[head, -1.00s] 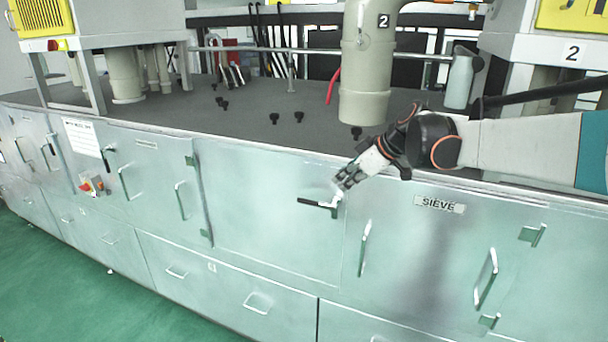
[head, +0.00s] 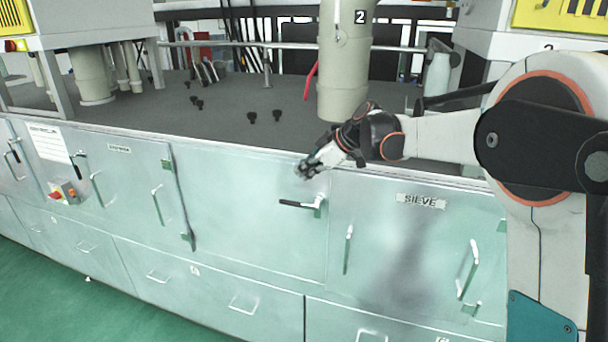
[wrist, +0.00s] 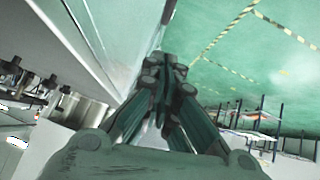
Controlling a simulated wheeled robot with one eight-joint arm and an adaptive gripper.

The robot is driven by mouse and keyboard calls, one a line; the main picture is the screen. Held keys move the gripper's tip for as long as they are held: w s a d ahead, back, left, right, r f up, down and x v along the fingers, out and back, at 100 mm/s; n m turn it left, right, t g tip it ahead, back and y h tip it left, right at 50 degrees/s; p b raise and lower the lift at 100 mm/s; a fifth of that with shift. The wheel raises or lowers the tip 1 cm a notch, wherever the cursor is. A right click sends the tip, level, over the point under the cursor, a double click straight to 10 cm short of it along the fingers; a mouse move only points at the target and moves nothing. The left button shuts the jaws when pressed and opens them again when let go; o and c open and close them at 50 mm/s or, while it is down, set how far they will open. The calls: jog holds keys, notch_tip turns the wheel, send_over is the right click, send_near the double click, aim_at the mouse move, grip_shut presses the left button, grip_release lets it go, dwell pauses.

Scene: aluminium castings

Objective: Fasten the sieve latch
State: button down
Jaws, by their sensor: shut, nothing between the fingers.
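The sieve latch (head: 300,204) is a black handle on a silver mount at the upper right of a plain metal panel, just left of the door labelled SIEVE (head: 420,201). Its handle points left and lies nearly level. My gripper (head: 305,172) is shut and empty, a little above the latch and apart from it in the head view. In the wrist view my gripper's closed fingers (wrist: 167,68) point along the cabinet front, with green floor beyond. I cannot clearly make out the latch there.
The grey worktop (head: 215,115) holds several small black knobs and a thick beige pipe (head: 345,70) behind my gripper. Bar handles stick out from the cabinet doors, such as one (head: 348,248) right of the latch. The green floor (head: 60,300) in front is clear.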

send_over(291, 204)
notch_tip(291, 204, down, 5)
jog(key=shift+f, duration=2.15)
